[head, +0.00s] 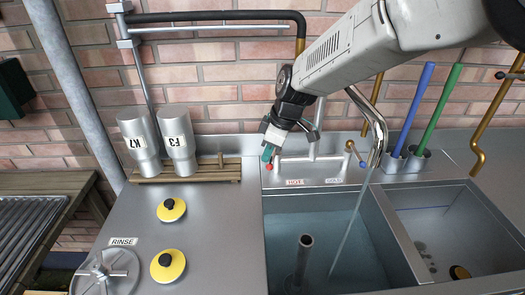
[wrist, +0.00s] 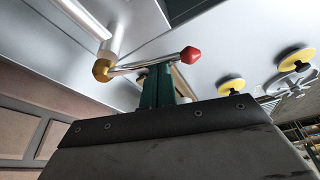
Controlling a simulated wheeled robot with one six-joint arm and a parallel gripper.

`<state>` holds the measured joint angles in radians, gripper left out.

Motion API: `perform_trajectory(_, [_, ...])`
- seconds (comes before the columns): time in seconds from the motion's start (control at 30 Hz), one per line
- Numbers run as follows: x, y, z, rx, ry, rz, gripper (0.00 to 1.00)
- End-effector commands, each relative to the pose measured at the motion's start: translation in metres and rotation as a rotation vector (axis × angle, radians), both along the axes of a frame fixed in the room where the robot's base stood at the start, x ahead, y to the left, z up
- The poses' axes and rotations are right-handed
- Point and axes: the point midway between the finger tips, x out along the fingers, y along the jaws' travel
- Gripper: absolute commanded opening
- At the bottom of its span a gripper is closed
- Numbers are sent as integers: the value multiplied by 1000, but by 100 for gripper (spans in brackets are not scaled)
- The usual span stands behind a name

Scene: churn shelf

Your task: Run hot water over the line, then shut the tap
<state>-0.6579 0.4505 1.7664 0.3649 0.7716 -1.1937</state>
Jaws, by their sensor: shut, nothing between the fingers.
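My gripper (head: 267,153) is shut and empty at the hot tap, left of the spout. Its green fingers (wrist: 158,86) lie against or just beside the hot lever (wrist: 145,67); I cannot tell whether they touch it. The lever's red ball (head: 268,167) shows just below the fingertips, above the HOT label (head: 295,182). The wrist view shows the lever's brass hub (wrist: 101,71). The cold lever's blue ball (head: 363,165) is at the right, near the curved spout (head: 379,150). A water stream (head: 347,235) runs from the spout into the basin (head: 287,222). I cannot identify the line.
A standpipe (head: 303,255) rises in the basin. A second basin (head: 447,235) is at right, with blue (head: 415,105) and green (head: 440,105) handles behind. Two metal cups (head: 178,140) stand at left. Yellow-based knobs (head: 171,210) and a RINSE wheel (head: 103,272) are on the counter.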

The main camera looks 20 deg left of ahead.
Motion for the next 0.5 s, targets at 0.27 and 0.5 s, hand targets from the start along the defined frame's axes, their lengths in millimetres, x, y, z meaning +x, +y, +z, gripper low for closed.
perform_trajectory(0.27, [0, -1, 0, 0, 1, 0, 0])
perform_trajectory(0.5, [-1, -8, -1, -2, 2, 1, 0])
